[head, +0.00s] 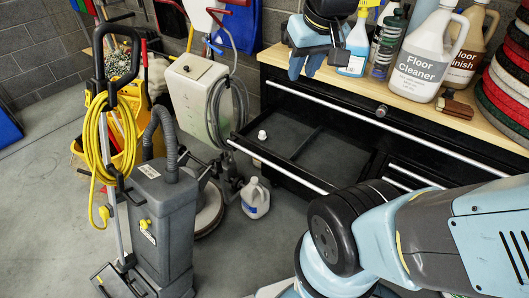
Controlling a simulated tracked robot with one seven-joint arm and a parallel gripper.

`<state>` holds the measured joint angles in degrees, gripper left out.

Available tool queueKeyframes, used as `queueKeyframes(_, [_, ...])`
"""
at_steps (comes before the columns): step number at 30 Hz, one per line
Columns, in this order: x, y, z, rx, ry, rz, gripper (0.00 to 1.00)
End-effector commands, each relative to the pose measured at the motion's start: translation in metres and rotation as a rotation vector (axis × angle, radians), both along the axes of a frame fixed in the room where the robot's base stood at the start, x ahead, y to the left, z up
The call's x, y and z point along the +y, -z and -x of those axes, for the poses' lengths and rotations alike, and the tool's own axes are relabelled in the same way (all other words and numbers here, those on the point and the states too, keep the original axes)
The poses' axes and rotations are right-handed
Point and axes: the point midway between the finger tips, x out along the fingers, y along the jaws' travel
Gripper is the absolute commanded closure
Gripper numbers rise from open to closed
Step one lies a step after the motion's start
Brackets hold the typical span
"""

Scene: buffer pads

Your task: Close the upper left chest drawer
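The black chest (455,150) stands under a wooden top. Its left drawer (338,157), below a long silver strip, is pulled out toward me. The drawer's front rail (280,167) is silver and slants down to the right. A small white object (262,135) sits in the drawer near its left side, and a divider runs inside. My gripper (312,52) is at the top middle, above and behind the open drawer, near the bench edge and apart from the rail. Blue finger-like shapes show below it, but whether its fingers are open is unclear.
A spray bottle (356,45), Floor Cleaner jug (424,60) and brown Floor Finish jug (470,45) stand on the bench, with stacked pads (505,85) at right.

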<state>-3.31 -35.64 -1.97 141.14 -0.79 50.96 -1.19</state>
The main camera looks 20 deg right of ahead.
Motion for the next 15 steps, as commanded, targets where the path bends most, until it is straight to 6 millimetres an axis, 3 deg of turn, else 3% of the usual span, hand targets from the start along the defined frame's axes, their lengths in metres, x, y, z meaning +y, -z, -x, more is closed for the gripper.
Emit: queueKeyframes(15, [0.016,0.075,-0.101,0.259,-0.154,0.070,0.72])
